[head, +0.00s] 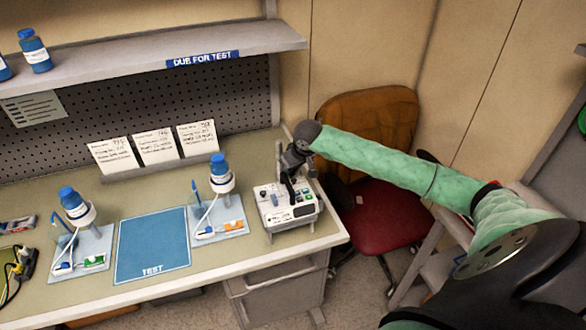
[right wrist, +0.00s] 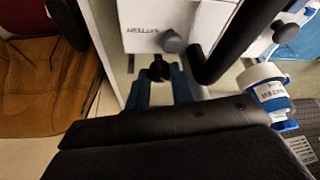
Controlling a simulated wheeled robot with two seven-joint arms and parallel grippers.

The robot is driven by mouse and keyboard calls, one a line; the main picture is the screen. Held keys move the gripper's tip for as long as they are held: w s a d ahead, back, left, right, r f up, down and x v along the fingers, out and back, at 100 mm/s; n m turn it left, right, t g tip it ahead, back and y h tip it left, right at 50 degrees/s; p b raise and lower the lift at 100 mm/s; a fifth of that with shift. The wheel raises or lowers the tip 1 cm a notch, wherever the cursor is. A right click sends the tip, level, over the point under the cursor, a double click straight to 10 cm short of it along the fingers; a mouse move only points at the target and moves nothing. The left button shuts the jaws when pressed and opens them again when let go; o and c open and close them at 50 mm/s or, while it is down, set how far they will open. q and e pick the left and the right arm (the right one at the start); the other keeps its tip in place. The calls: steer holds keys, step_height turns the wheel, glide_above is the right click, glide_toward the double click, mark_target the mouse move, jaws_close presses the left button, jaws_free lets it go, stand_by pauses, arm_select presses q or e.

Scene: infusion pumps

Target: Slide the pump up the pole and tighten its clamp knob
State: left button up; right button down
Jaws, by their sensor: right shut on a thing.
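The pump (head: 302,213) is a white box with a small screen and coloured buttons, at the right end of the workbench. In the right wrist view its white side (right wrist: 143,20) carries a label and a grey round knob (right wrist: 173,42). My right gripper (head: 291,178) reaches in at the pump's back. In the right wrist view its blue fingers (right wrist: 161,84) are shut on a small black knob (right wrist: 159,66). A thick dark bar (right wrist: 238,42) runs beside it. The pole is hard to make out behind my gripper. My left gripper is not in view.
Two stands with blue-capped bottles (head: 74,205) (head: 220,172) flank a blue TEST mat (head: 153,247). Cards (head: 158,146) stand behind, below a shelf (head: 150,50). A red-seated chair (head: 378,215) is right of the bench. Bare benchtop lies in front of the mat.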

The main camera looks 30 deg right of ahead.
stand_by(0.4)
steer(key=c, duration=1.2)
jaws_free()
